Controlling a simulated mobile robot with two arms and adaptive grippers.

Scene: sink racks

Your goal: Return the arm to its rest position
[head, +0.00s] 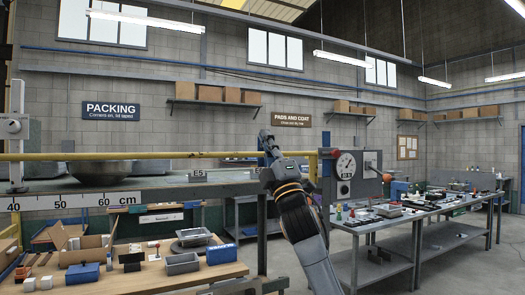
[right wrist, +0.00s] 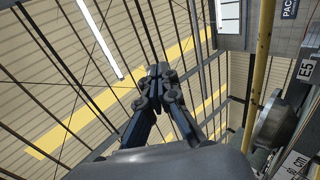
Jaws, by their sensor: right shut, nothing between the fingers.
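My right arm (head: 299,215) rises from the bottom centre of the head view, a black and grey link with orange bands. My right gripper (head: 266,142) is at its top, raised in front of the far wall, just left of a dial gauge box. In the right wrist view the gripper (right wrist: 158,72) points up at the ceiling, its fingers together and nothing between them. My left gripper is not in view.
A yellow rail (head: 160,155) runs along a shelf holding a metal bowl (head: 105,172), close left of the gripper. A wooden bench (head: 150,275) with boxes and trays lies below left. A grey table (head: 390,218) with small parts stands right.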

